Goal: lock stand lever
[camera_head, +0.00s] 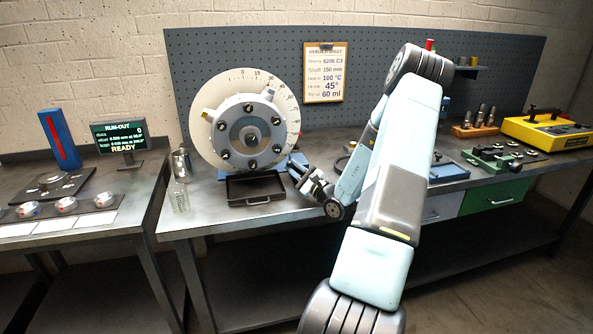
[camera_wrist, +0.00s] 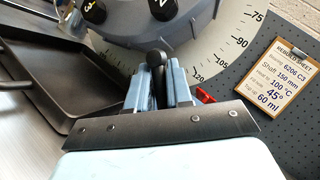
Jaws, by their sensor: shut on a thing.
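The rotor stand carries a pale graduated dial (camera_head: 222,92) with a grey hub (camera_head: 250,133) in front. The blue stand base (camera_head: 226,173) shows low behind the tray. My gripper (camera_head: 297,171) is at the lower right of the dial, close to the base. In the wrist view my gripper (camera_wrist: 159,84) has its jaws shut on a dark round-ended lever (camera_wrist: 157,60), whose knob shows between the fingers. The dial (camera_wrist: 240,38) and hub (camera_wrist: 125,22) are just beyond it. The lower part of the lever is hidden by my fingers.
A black tray (camera_head: 254,201) sits in front of the stand and also fills the left of the wrist view (camera_wrist: 72,95). A rebuild sheet (camera_head: 325,60) hangs on the pegboard (camera_head: 250,50). A run-out display (camera_head: 118,136) stands left. A yellow case (camera_head: 548,130) is far right.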

